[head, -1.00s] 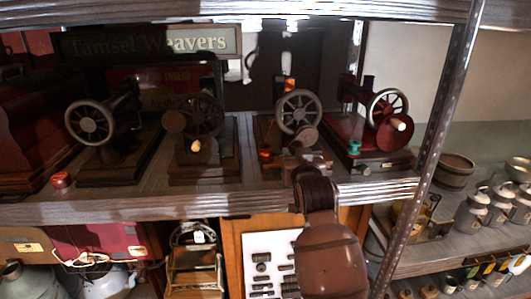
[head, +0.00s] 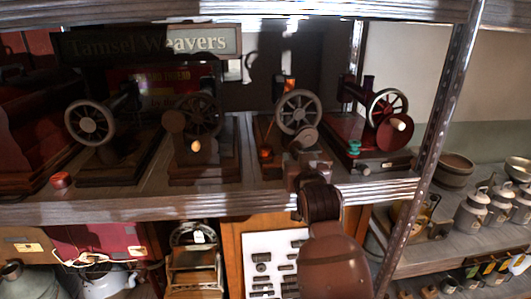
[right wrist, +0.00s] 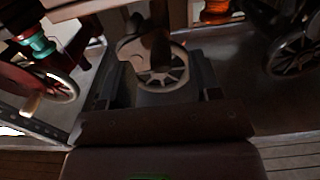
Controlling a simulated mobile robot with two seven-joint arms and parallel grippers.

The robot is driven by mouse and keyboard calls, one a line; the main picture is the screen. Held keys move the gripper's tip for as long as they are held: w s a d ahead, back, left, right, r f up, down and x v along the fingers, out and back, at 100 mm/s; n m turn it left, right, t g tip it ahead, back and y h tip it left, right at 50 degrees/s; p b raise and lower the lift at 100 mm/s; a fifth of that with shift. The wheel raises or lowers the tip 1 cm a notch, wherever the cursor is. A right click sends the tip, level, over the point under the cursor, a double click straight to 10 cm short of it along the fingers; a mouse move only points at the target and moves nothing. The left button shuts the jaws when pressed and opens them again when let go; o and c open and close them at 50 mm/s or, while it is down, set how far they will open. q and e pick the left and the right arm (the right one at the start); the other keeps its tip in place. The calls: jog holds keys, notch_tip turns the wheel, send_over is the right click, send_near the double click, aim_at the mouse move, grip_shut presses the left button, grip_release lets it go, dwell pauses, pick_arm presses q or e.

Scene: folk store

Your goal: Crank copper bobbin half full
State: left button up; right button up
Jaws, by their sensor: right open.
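A winder with a spoked wheel (head: 298,112) and a round wooden crank disc (head: 305,138) stands right of centre on the shelf. A small orange, copper-like piece (head: 265,153) is at its left foot. An orange-copper spool (right wrist: 215,10) shows at the top of the right wrist view; I cannot tell if it is the same piece. My right gripper (head: 308,168) is open in front of this winder, below its crank disc. In the right wrist view its fingers (right wrist: 158,88) stand apart, with the wheel (right wrist: 162,72) seen between them. My left gripper is not in view.
A red winder (head: 392,135) with a pale handle (head: 398,126) stands to the right, beside a teal spool (head: 354,147). Two dark winders stand left, with a small red object (head: 61,180) near the front. A metal post (head: 428,130) rises at right. The shelf edge (head: 130,210) runs below.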

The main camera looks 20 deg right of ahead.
jog(key=v, duration=0.6)
jog(key=shift+s, duration=0.15)
dwell(0.4)
jog(key=shift+a, duration=0.1)
jog(key=s+a+f+n+g+y+b, duration=0.1)
jog(key=s+f+n+y, duration=0.1)
jog(key=f, duration=0.8)
jog(key=s+a+f+n+y+b, duration=0.1)
jog(key=s+a+f+y, duration=0.15)
jog(key=f, duration=0.75)
jog(key=s+d+f+g, duration=0.2)
jog(key=s+f, duration=0.7)
jog(key=s+d+f+g+b, duration=0.1)
jog(key=s+f+g, duration=0.2)
jog(key=s+f, duration=0.6)
jog(key=shift+d+f+n+h, duration=0.25)
jog(key=shift+d+n+h, duration=0.05)
jog(key=shift+d+h, duration=0.05)
